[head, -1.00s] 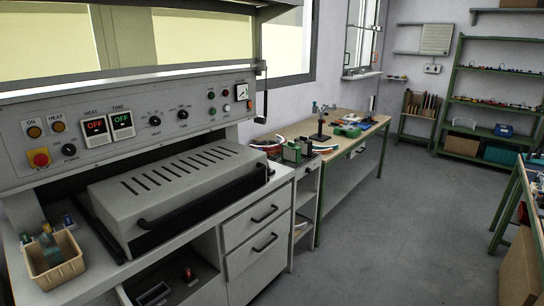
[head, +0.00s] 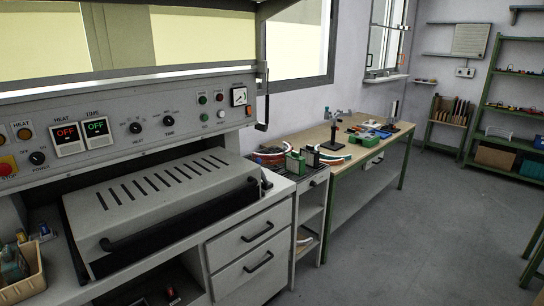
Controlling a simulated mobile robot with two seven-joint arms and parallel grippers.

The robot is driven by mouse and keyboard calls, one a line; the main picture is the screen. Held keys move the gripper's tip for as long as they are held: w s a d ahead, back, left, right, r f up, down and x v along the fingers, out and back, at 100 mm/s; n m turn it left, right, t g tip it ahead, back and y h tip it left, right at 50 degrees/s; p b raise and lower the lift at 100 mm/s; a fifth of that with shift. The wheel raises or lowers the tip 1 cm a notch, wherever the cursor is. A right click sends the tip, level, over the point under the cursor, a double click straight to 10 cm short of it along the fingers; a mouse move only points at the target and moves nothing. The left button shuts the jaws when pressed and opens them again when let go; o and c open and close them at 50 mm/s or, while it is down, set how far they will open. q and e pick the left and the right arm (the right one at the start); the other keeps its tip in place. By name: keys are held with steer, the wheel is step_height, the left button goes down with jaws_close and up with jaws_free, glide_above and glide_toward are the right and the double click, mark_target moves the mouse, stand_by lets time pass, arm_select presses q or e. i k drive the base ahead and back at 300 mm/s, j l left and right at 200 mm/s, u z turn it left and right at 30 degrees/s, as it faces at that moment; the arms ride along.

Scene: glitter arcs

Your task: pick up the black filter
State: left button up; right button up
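I cannot make out a black filter for certain in the head view. Neither of my grippers is in view.
A grey machine with a slotted lid (head: 160,195) and control panel fills the left. A beige bin (head: 32,285) sits at the lower left. The wooden workbench (head: 350,155) runs along the wall. Shelves (head: 510,105) stand at the far right. The grey floor (head: 400,240) is clear.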

mark_target(312, 155)
steer(key=i+l+u, duration=0.15)
steer(key=i, duration=0.3)
steer(key=i+l+u, duration=0.15)
steer(key=i+l, duration=0.25)
steer(key=i+l+u, duration=0.1)
steer(key=i+l, duration=0.15)
steer(key=l, duration=0.15)
steer(key=i+l+u, duration=0.15)
steer(key=l, duration=0.3)
steer(key=i+l, duration=0.15)
steer(key=l, duration=0.2)
steer(key=i+l+u, duration=0.15)
steer(key=l, duration=0.15)
steer(key=i+l, duration=0.1)
steer(key=l, duration=0.25)
steer(key=i+l+u, duration=0.15)
steer(key=l, duration=0.55)
steer(key=i+u, duration=0.05)
